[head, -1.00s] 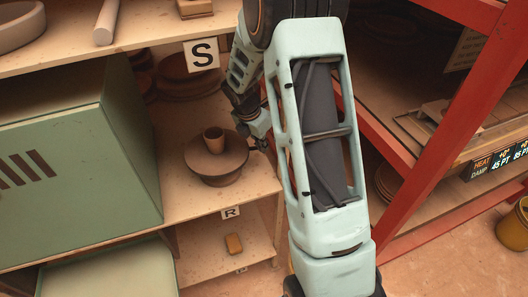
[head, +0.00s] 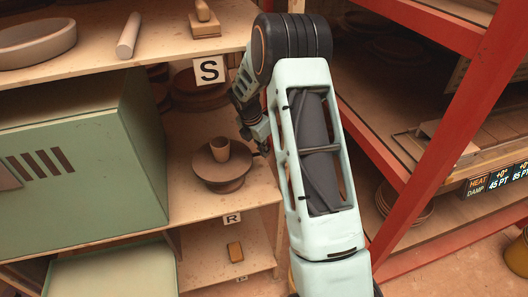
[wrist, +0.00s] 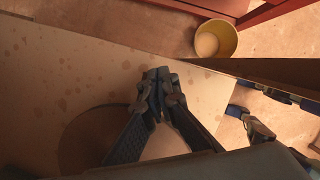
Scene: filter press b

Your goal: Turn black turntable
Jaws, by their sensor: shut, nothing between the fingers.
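The turntable (head: 234,182) is a round disc on a narrower base, dark brown in this light. It stands on the middle shelf in the head view, with a small tan cup (head: 220,150) upright on it. My gripper (head: 264,150) is at the turntable's right edge, partly hidden by my arm; I cannot tell whether they touch. In the wrist view my gripper (wrist: 158,76) has its fingers closed together with nothing between them. A round brown disc (wrist: 88,142), apparently the turntable, lies below and left of the fingers, partly cut off by my gripper.
A green cabinet (head: 85,165) stands left of the turntable. A red frame post (head: 450,130) rises at right. Dark round plates (head: 200,100) sit behind, under the upper shelf (head: 100,58). A yellow bucket (wrist: 216,40) stands on the floor.

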